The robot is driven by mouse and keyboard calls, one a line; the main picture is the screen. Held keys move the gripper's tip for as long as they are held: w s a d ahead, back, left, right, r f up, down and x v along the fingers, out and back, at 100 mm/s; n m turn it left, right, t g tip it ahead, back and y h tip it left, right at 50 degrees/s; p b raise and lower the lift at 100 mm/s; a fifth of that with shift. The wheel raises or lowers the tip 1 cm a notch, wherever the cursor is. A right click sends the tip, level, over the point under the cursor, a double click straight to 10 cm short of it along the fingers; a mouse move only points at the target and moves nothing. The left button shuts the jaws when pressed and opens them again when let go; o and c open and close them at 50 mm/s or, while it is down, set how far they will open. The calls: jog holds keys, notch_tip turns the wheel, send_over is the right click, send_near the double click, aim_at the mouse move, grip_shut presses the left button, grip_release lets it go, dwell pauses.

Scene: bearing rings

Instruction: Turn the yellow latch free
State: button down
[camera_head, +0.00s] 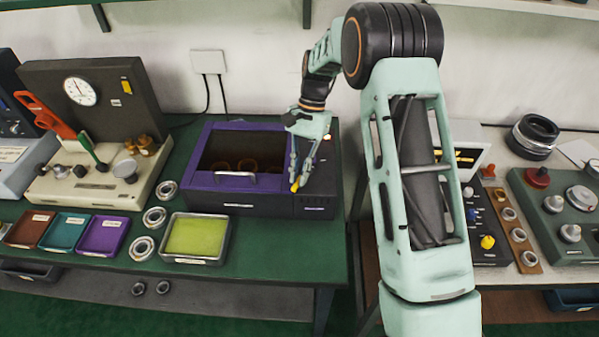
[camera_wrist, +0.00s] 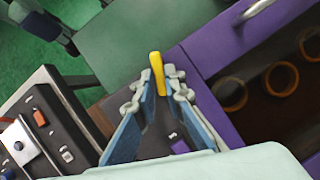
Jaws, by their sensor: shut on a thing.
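The yellow latch (camera_head: 294,187) sits at the right part of the purple-rimmed box (camera_head: 205,183), beside its dark opening. My gripper (camera_head: 299,178) reaches down over the box's right side, its fingers shut on the latch. In the wrist view the yellow latch (camera_wrist: 157,72) shows as a short upright bar between the blue fingertips (camera_wrist: 163,88). The fingers hide its lower end and how it is fixed. Brown rings (camera_wrist: 282,78) lie inside the box.
A yellow-green tray (camera_head: 197,237) stands in front of the box, with metal bearing rings (camera_head: 143,248) to its left. Purple, teal and brown trays (camera_head: 103,235) stand further left. A beige machine (camera_head: 95,182) is left of the box. A second table (camera_head: 560,262) is at right.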

jog(key=shift+n+h, duration=0.8)
jog(key=shift+n, duration=1.3)
jog(key=c, duration=2)
grip_release()
jog(key=shift+r, duration=0.1)
jog(key=v, duration=1.2)
jog(key=shift+w+a, duration=0.1)
jog(key=shift+w, duration=0.05)
